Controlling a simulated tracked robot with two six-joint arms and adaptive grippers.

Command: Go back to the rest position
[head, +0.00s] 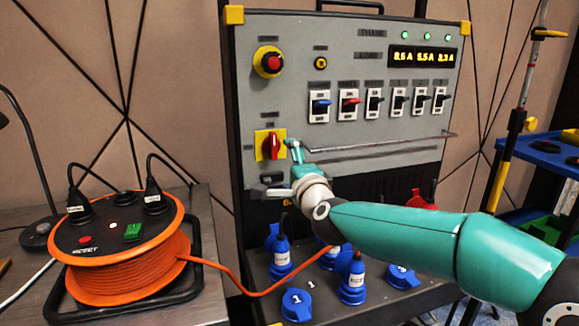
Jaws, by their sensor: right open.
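My right arm comes in from the right, teal and reaching left across the lower front of a grey power distribution panel (350,60). My right gripper (280,168) is open and empty in front of the panel. It is just below and beside the red rotary switch (273,146) on its yellow plate. I cannot tell whether a finger touches the panel. My left gripper is not in view.
An orange cable reel (120,285) stands on a table at the left, its cable running to the panel's lower sockets. Blue plugs (352,282) stick out below my arm. A thin rail (400,142) crosses the panel. A blue shelf (545,150) stands at the right.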

